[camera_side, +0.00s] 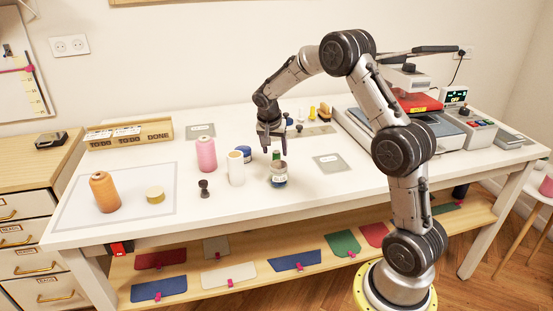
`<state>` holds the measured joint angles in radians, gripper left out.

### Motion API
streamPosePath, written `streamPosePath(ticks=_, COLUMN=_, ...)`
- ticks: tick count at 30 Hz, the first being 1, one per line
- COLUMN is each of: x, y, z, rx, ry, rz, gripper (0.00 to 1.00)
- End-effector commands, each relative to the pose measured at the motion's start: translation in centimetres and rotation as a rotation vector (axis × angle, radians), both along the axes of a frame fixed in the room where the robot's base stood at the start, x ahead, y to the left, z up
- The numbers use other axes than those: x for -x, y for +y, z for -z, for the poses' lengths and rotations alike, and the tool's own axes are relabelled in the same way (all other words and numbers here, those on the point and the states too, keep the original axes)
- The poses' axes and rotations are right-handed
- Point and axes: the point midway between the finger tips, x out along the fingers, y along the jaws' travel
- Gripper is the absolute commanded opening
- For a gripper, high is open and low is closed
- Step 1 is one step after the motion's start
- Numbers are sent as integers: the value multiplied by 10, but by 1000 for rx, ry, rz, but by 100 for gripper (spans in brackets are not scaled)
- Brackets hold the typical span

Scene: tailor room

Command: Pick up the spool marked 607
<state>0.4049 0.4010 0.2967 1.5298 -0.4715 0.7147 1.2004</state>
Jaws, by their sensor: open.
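Several thread spools stand on the white table; no 607 marking is legible at this size. A large orange spool (104,193) stands at the left, a pink spool (206,154) and a white spool (236,169) nearer the middle. A small blue item (244,152) sits behind the white one. My gripper (274,150) points down, open, above or behind this item; the exact depth is unclear.
A grey card (331,163) lies to the right. A TO DO/DONE tray (130,134) and a press machine (405,110) stand at the back.

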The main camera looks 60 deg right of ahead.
Motion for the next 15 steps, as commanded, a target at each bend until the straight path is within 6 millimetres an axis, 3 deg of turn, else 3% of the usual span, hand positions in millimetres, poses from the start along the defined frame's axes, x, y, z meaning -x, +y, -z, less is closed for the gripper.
streamPosePath(ticks=7, x=-3, y=-17, z=31, rx=-1, ry=3, rz=0, gripper=65)
streamPosePath(ticks=15, x=-4, y=-20, z=38, rx=0, ry=1, rz=1, gripper=65)
